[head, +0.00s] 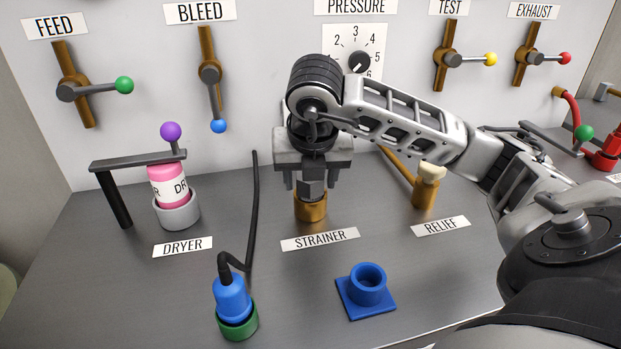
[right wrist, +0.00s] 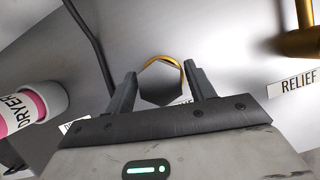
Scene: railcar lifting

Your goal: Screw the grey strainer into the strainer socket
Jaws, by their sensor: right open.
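The grey strainer (head: 311,189) has a dark hexagonal head and stands in the brass strainer socket (head: 311,209), behind the STRAINER label. My right gripper (head: 312,183) is above it, pointing down and open. In the right wrist view the hexagonal head (right wrist: 161,90) lies between the two spread fingers (right wrist: 160,76), with a gap visible on each side. The brass rim (right wrist: 170,60) curves around its far side. The strainer looks about upright; how deep it sits in the thread is hidden. My left gripper is not in view.
The pink dryer (head: 167,186) stands at left under a dark bar. A blue plug (head: 232,297) sits in a green ring, its black cable rising behind. A blue socket (head: 368,287) is in front. The brass relief valve (head: 425,194) is at right. Handled valves line the panel.

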